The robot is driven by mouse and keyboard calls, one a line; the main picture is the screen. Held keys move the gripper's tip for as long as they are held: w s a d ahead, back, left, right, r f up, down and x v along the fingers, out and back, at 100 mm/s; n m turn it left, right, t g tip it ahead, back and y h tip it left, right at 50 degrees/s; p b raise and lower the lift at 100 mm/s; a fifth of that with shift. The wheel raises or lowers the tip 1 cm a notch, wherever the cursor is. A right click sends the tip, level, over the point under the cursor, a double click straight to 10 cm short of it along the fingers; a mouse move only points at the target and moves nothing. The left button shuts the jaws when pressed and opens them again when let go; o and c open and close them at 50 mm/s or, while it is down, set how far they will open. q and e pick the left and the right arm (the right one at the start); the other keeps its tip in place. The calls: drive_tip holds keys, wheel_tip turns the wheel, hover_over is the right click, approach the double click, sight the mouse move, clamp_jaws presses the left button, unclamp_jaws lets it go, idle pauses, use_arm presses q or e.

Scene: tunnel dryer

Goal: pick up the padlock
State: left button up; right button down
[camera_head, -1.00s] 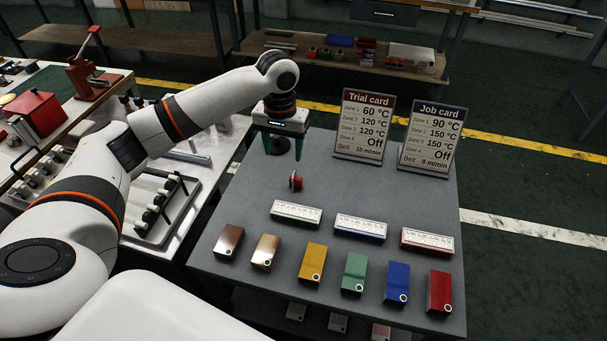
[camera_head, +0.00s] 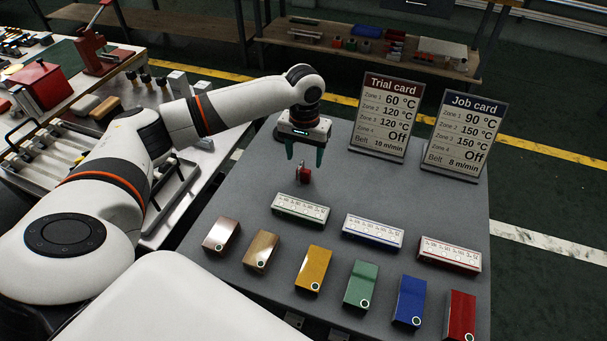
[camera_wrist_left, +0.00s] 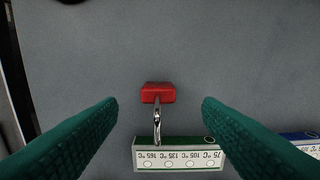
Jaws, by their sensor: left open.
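The padlock (camera_head: 304,174) is small and red with a silver shackle. It sits on the grey table top, behind the green-edged label strip. My left gripper (camera_head: 305,158) is open above it, its green fingers pointing down. In the left wrist view the padlock (camera_wrist_left: 158,93) lies between the two open fingers (camera_wrist_left: 160,115) as seen from above, with its shackle toward the strip. The fingers look apart from it, and their exact height above the table is hard to tell. My right gripper is not in view.
Three label strips (camera_head: 300,208) lie in a row in front of the padlock, with several coloured blocks (camera_head: 313,268) nearer. The Trial card (camera_head: 386,115) and Job card (camera_head: 464,135) stand behind. A cluttered bench (camera_head: 60,150) is at left.

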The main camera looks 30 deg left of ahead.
sight(303, 171)
use_arm(q)
drive_tip(key=f, duration=0.7)
drive_tip(key=shift+s, duration=0.2)
drive_tip(key=shift+r, duration=0.1)
drive_tip(key=c, duration=1.1)
